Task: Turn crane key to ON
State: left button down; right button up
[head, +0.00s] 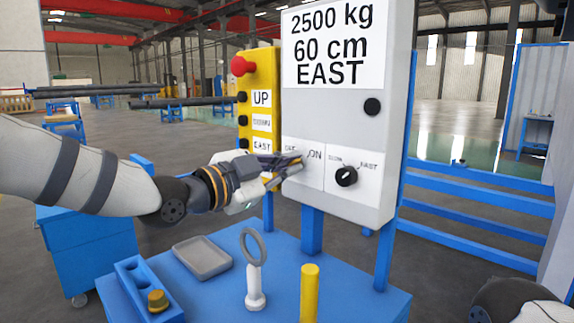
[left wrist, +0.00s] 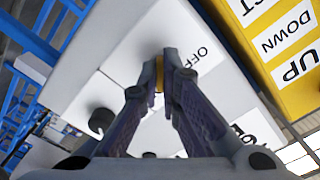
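The grey control box (head: 335,120) stands on a blue post and has a white OFF/ON plate (head: 314,172) at its lower left. My left gripper (head: 292,162) reaches in from the left, with its fingertips at this plate just left of the ON label. In the left wrist view the fingers (left wrist: 168,70) are nearly together, with a small yellow-gold piece, seemingly the crane key (left wrist: 159,76), between them. The fingers hide most of the key and its keyhole, so its exact angle cannot be read. My right gripper is not in view.
A black SLOW/FAST knob (head: 346,176) sits right of the plate. A yellow button pendant (head: 260,100) with a red button stands close behind my left gripper. Below are a blue table (head: 215,300), a grey tray (head: 202,258), a ring-topped stand (head: 254,262) and a yellow post (head: 310,293).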

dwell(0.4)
pick_arm(q)
jog(key=c, duration=1.8)
grip_release()
jog(key=v, duration=1.2)
